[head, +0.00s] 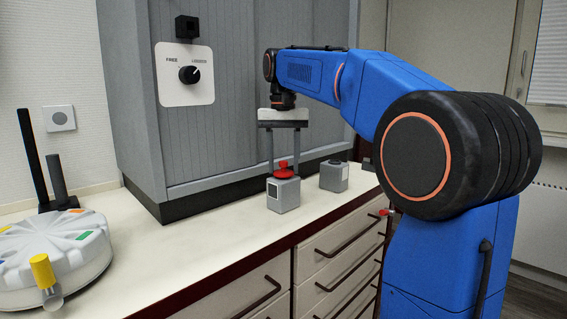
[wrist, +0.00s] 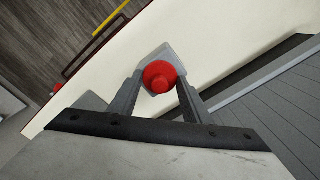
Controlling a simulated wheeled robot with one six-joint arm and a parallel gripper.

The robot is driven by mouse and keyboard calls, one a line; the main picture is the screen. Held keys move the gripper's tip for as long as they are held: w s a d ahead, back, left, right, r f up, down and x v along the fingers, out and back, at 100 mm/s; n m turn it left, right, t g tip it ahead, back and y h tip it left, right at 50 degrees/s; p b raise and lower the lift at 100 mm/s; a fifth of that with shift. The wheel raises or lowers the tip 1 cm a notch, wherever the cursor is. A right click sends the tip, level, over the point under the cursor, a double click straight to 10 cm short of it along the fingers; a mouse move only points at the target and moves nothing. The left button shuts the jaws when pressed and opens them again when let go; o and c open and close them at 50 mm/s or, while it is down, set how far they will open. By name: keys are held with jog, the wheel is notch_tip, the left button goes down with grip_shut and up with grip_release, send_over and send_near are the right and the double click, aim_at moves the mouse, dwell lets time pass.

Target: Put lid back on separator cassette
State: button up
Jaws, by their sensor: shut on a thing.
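My gripper (head: 283,168) points straight down, shut on the red knob (head: 283,164) of the lid. In the wrist view, the fingers of my gripper (wrist: 164,82) flank the round red knob (wrist: 160,76). Directly under the knob is a small grey box (head: 283,195) with a pale label, upright on the counter; its top also shows in the wrist view (wrist: 162,52). A second grey box (head: 334,177) with a dark top stands to its right. I cannot tell which box is the separator cassette, or whether the lid touches the box below.
A grey cabinet (head: 240,100) with a FREE/LOCKED dial (head: 189,75) rises close behind. A white round device (head: 50,250) with a yellow-capped tube (head: 42,270) stands at the left. The counter (head: 190,250) between is clear; its front edge is near the box.

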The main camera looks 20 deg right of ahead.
dwell(0.3)
jog(key=o, duration=1.1)
jog(key=shift+o, duration=0.7)
jog(key=o, duration=0.4)
jog(key=shift+c, duration=0.2)
jog(key=shift+r, duration=0.1)
jog(key=shift+r, duration=3.4)
jog(key=shift+c, duration=0.3)
grip_shut()
